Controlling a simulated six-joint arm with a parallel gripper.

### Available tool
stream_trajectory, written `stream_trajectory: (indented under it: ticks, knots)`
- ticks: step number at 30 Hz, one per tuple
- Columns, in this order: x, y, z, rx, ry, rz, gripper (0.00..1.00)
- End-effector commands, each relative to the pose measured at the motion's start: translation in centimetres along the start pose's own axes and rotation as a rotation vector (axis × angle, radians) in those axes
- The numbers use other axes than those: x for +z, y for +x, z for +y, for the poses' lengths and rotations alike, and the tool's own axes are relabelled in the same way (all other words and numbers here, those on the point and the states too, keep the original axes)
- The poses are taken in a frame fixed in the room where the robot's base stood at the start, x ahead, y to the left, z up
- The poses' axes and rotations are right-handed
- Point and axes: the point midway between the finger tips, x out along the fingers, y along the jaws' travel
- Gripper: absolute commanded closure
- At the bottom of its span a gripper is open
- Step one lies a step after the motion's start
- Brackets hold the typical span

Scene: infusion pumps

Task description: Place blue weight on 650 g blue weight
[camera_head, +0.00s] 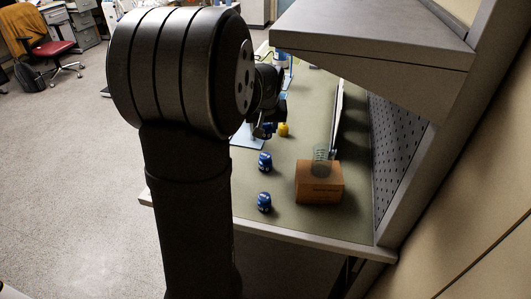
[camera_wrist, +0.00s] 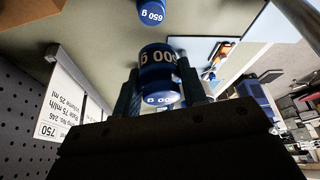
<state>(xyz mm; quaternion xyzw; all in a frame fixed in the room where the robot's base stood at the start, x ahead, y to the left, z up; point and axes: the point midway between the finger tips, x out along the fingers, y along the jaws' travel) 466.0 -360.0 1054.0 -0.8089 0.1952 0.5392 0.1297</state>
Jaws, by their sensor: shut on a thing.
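My gripper (camera_wrist: 160,85) is shut on a blue weight (camera_wrist: 157,62) whose partly covered label ends in "00 g". A second blue weight, marked 650 g (camera_wrist: 151,12), stands apart from it at the top edge of the wrist view. In the head view my gripper (camera_head: 264,132) is beyond my large dark arm and mostly hidden by it. Two blue weights stand on the bench there, one nearer the gripper (camera_head: 265,161) and one closer to the front edge (camera_head: 264,202). Their labels are too small to read, so I cannot tell which is 650 g.
A yellow weight (camera_head: 284,129) is just right of the gripper. A brown box (camera_head: 319,184) with a clear cylinder (camera_head: 320,153) on it stands at the right. A shelf (camera_head: 375,45) overhangs the bench. A white label card (camera_wrist: 72,100) is beside the perforated panel (camera_wrist: 25,125).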

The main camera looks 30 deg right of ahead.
Motion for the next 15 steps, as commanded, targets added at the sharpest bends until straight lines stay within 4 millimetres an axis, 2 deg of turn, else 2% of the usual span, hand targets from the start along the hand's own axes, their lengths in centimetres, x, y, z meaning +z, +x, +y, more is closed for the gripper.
stream_trajectory:
  ticks: [15]
  knots:
    - [2.6,6.1,-0.1,-0.001,0.0,-0.004,1.0]
